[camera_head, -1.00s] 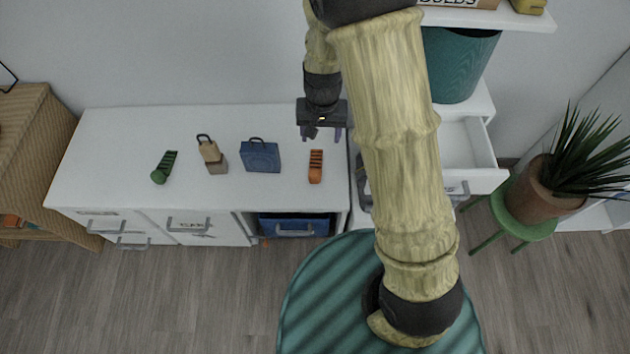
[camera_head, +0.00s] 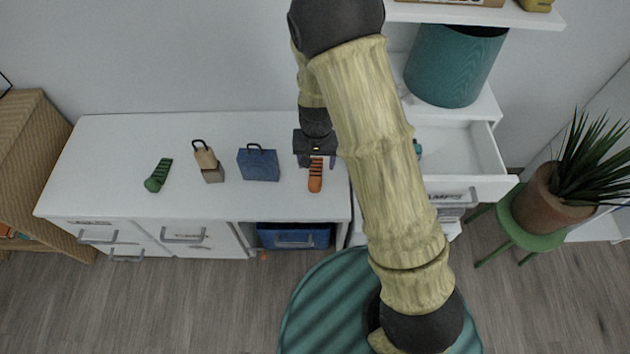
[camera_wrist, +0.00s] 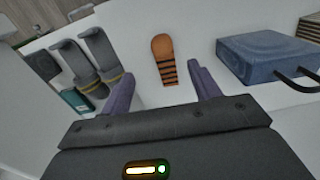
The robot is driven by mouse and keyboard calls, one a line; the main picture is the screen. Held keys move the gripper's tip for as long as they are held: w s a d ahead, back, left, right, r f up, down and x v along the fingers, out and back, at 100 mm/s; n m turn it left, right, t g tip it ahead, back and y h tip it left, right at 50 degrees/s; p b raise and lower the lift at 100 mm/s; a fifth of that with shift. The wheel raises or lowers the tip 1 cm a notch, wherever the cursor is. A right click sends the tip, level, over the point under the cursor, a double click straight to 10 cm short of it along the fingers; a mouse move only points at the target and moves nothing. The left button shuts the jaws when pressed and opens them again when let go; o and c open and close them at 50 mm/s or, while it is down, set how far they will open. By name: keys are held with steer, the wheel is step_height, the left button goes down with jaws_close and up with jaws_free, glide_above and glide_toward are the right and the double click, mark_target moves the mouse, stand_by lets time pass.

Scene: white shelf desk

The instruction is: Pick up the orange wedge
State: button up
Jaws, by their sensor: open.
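The orange wedge (camera_head: 315,181) lies on the white desk top near its front right part, to the right of the blue bag. In the wrist view the wedge (camera_wrist: 163,60), orange with dark stripes, shows ahead of and between the two purple fingers. My gripper (camera_head: 316,163) is open and empty, just behind the wedge's far end in the head view. In the wrist view my gripper (camera_wrist: 163,88) has its fingers spread wider than the wedge. I cannot tell its exact height above the desk.
A blue bag (camera_head: 258,163) stands left of the wedge; it also shows in the wrist view (camera_wrist: 268,58). Further left are a tan bag-shaped item (camera_head: 205,158) and a green wedge (camera_head: 158,176). An open drawer (camera_head: 465,150) and a teal bin (camera_head: 453,68) are at right.

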mark_target(315, 178)
step_height(315, 178, down, 5)
steer(key=shift+f+b, duration=0.1)
steer(key=shift+b, duration=0.65)
steer(key=f+b, duration=0.1)
steer(key=f, duration=0.2)
steer(key=f+b, duration=0.1)
steer(key=f, duration=0.1)
steer(key=shift+w+a+f+b, duration=0.1)
steer(key=shift+w+a+b, duration=0.05)
steer(key=shift+w+b, duration=0.15)
steer(key=c, duration=1.1)
step_height(315, 178, up, 10)
steer(key=p, duration=0.4)
